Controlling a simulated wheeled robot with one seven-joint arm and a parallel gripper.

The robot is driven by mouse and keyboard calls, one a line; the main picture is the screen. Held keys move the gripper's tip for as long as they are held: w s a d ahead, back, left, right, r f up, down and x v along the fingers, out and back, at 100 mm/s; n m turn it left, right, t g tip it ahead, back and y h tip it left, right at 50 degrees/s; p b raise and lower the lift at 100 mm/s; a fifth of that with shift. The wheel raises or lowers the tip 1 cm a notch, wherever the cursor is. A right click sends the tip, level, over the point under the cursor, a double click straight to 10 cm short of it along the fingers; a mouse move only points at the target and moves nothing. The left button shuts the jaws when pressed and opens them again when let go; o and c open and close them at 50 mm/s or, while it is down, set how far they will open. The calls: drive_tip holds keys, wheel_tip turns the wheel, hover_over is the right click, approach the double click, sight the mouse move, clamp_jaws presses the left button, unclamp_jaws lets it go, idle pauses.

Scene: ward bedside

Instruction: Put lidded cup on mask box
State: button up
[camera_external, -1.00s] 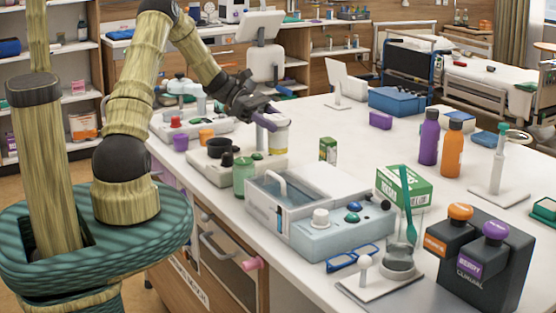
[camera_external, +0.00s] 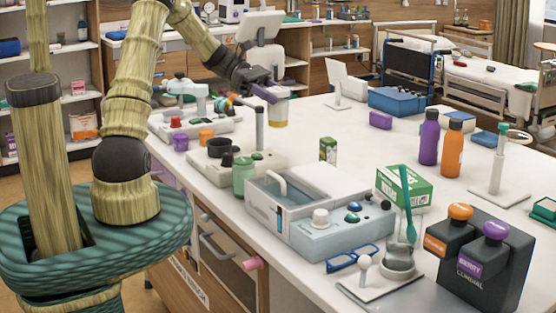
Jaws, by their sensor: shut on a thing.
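My gripper (camera_external: 268,93) is at the upper middle of the picture, shut on the lidded cup. The lidded cup (camera_external: 279,112) is pale with a yellow band; its top is partly hidden by the fingers. It hangs upright and appears to be clear of the white counter. The mask box (camera_external: 404,188) is a green and white carton on the counter, right of the middle. It lies well to the right of my gripper and nearer the camera. The top of the mask box looks bare, though a green spoon-like tool stands in front of it.
Purple (camera_external: 429,138) and orange (camera_external: 452,147) bottles stand behind the mask box. A dark dispenser (camera_external: 480,262) is at front right. The counter's back middle has free room.

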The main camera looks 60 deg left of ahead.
wheel_tip(320, 180, up, 6)
drive_tip(key=shift+f, duration=0.1)
drive_tip(key=w+d+p, duration=0.5)
drive_tip(key=w+d, duration=1.7)
drive_tip(key=d, duration=0.3)
wheel_tip(320, 180, down, 5)
drive_tip(key=shift+f+b, duration=0.2)
drive_tip(key=shift+b, duration=0.1)
wheel_tip(320, 180, down, 6)
drive_tip(key=p, duration=0.1)
drive_tip(key=shift+f, duration=0.15)
